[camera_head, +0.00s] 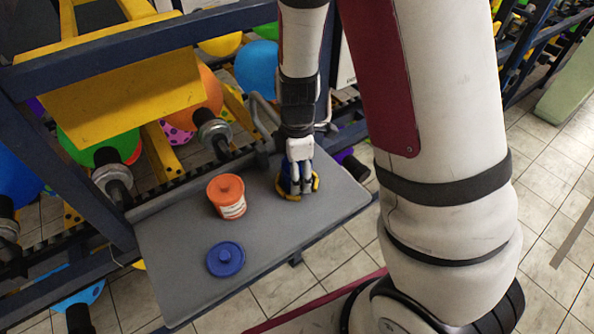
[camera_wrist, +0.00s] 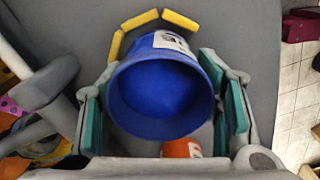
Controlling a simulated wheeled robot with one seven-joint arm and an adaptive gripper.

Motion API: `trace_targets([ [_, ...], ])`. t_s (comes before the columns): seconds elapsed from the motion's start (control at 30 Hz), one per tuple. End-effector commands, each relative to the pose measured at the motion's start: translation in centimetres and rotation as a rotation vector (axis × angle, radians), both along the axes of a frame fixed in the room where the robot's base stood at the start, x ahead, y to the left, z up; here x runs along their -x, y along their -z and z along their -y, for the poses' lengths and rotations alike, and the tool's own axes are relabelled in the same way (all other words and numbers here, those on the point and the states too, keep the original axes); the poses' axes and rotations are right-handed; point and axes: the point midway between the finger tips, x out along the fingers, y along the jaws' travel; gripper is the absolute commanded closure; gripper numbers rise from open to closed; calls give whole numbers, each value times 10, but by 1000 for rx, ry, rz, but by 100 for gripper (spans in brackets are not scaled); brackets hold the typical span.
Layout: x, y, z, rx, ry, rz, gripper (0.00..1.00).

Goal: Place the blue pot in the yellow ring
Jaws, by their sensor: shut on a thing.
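The blue pot (camera_wrist: 160,95) is open at the top, with a white label, and fills the middle of the wrist view. My gripper (camera_wrist: 162,105) has its green-padded fingers on both sides of the pot and is shut on it. In the head view my gripper (camera_head: 299,178) points down at the right part of the grey table, with the pot mostly hidden behind the fingers. The yellow ring (camera_head: 315,184) shows in pieces around the pot's lower end; it also shows in the wrist view (camera_wrist: 180,20). I cannot tell whether the pot rests on the table.
Blue metal frames, rollers and balloons stand behind. The table's front middle is clear.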

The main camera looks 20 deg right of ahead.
Motion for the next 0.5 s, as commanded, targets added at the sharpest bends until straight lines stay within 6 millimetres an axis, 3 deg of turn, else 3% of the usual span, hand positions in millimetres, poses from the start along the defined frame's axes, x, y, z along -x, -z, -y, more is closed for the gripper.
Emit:
trace_targets([
  [0.13, 0, 3, 0, 0, 0, 0, 77],
  [0.17, 0, 3, 0, 0, 0, 0, 37],
  [0.23, 0, 3, 0, 0, 0, 0, 22],
  [0.5, 0, 3, 0, 0, 0, 0, 22],
])
